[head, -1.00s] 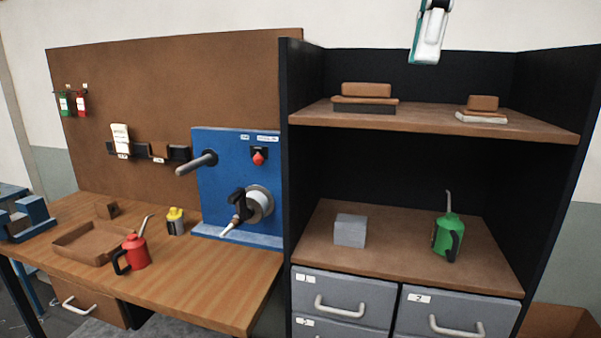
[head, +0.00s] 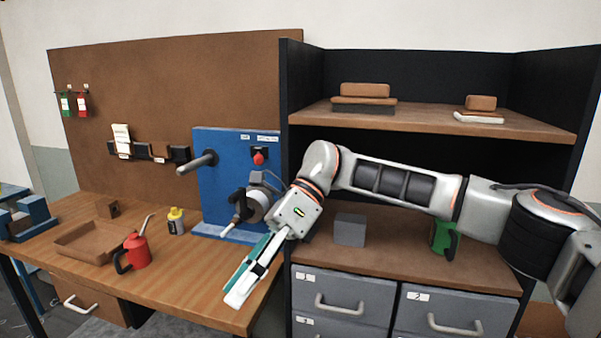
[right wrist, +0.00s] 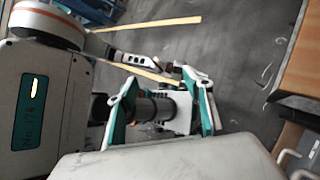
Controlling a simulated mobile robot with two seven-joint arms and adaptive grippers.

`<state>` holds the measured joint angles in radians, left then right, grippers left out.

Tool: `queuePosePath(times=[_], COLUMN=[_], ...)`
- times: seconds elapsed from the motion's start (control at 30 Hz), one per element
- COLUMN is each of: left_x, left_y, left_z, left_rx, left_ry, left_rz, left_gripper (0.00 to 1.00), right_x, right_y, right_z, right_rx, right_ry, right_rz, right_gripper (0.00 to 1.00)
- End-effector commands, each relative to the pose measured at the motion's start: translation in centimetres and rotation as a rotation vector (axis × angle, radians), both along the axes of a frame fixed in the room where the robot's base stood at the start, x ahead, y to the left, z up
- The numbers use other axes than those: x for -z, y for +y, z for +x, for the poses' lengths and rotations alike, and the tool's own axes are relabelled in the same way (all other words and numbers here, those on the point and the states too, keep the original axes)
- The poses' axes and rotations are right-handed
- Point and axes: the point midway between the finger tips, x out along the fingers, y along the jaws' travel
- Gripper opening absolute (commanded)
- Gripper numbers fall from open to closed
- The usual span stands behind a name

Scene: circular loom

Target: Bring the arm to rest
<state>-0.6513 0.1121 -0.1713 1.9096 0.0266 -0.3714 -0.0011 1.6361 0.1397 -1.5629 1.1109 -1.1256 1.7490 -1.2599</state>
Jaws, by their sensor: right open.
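My right arm reaches in from the right in the head view, in front of the shelf unit. Its gripper (head: 249,280) points down and to the left, above the right front part of the wooden bench (head: 205,300). In the right wrist view the two green and white fingers of this gripper (right wrist: 160,108) stand apart with nothing held between them. The floor and parts of my own body show beyond them. My left gripper is not in the head view.
A blue panel (head: 215,160) with a crank stands behind the gripper. A red oil can (head: 136,252), a yellow-topped bottle (head: 176,221) and a brown tray (head: 75,250) stand left on the bench. The arm partly covers a green can (head: 439,236); a grey block (head: 350,230) is beside it.

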Motion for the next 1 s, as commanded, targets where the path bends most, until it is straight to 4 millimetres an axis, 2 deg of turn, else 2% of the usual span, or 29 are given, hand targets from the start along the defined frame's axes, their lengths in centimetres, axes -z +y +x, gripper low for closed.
queuePosePath(times=[0.03, 0.1, 0.23, 0.37, 0.5, 0.63, 0.77, 0.87, 1.0], left_x=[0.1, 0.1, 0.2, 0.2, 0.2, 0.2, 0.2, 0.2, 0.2], left_y=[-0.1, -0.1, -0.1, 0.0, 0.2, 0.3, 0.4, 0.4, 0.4], left_z=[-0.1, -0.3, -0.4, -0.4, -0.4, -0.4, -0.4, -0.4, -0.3], left_rx=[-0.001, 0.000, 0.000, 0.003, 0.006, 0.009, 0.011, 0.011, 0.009], left_ry=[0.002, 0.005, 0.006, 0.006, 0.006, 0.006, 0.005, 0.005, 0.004], left_rz=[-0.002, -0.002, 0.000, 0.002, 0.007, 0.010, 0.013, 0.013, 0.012], left_gripper=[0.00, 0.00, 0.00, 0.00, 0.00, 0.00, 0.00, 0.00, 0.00], right_x=[1.1, 1.8, 2.2, 1.9, 1.4, 1.5, 2.7, 4.6, 8.8], right_y=[1.5, 3.5, 6.4, 8.5, 9.4, 9.1, 7.5, 5.6, 1.8], right_z=[-1.2, -2.5, -4.2, -4.9, -4.2, -2.4, 0.2, 2.4, 5.2], right_rx=[0.012, 0.046, 0.127, 0.235, 0.375, 0.525, 0.688, 0.824, 1.023], right_ry=[0.066, 0.148, 0.314, 0.496, 0.706, 0.915, 1.132, 1.303, 1.544], right_rz=[0.059, 0.137, 0.276, 0.402, 0.522, 0.617, 0.694, 0.741, 0.791], right_gripper=[0.51, 0.51, 0.51, 0.51, 0.51, 0.51, 0.51, 0.51, 0.51])
